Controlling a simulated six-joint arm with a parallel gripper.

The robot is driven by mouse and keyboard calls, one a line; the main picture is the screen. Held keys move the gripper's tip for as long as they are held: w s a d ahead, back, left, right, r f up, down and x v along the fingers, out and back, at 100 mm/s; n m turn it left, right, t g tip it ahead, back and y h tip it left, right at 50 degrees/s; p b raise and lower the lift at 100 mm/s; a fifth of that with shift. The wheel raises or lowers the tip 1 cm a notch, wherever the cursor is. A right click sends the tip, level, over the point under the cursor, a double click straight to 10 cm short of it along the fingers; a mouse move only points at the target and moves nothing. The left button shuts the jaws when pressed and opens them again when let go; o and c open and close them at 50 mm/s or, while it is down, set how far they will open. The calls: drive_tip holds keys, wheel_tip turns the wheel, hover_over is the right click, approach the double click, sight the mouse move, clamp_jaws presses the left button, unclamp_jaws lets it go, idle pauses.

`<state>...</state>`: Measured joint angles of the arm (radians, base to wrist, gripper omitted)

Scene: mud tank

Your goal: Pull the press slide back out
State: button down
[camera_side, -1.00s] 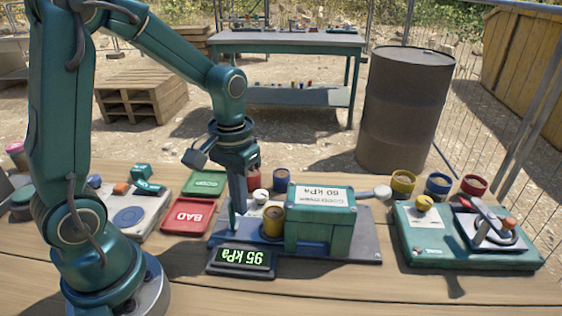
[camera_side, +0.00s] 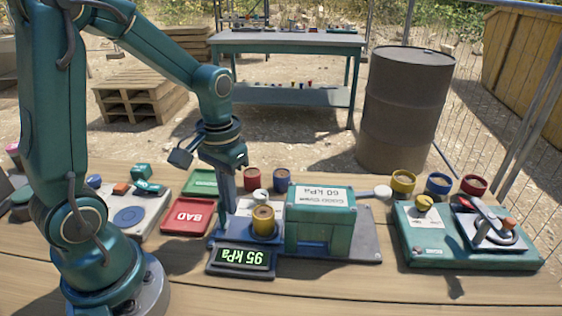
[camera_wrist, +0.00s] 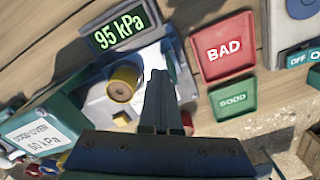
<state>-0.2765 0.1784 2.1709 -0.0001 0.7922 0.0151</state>
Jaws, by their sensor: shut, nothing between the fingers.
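The cup also shows in the wrist view (camera_wrist: 122,85), left of the fingers. My gripper (camera_side: 229,208) points down at the slide's left end, its fingers shut with nothing between them. In the wrist view the fingertips (camera_wrist: 158,76) are beside the slide's outer end; I cannot tell whether they touch it.
A display (camera_side: 241,259) reading 95 kPa stands in front of the slide. A red BAD tray (camera_side: 188,215) and a green GOOD tray (camera_side: 202,182) lie left of my gripper. Several coloured cups stand behind the press. A green device (camera_side: 465,240) is at right.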

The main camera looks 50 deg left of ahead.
sight(237, 227)
drive_tip(key=shift+s+a, duration=0.25)
drive_tip(key=shift+a, duration=0.05)
drive_tip(key=shift+w+d, duration=0.45)
drive_tip(key=shift+d, duration=0.05)
wheel_tip(237, 227, up, 7)
idle(0.7)
drive_tip(key=s+d+r+m+t, duration=0.2)
drive_tip(key=s+d+m+t, duration=0.1)
drive_tip(key=s+d+t, duration=0.2)
drive_tip(key=shift+s+d+r+t, duration=0.3)
drive_tip(key=shift+s+d, duration=0.05)
drive_tip(key=shift+s, duration=0.45)
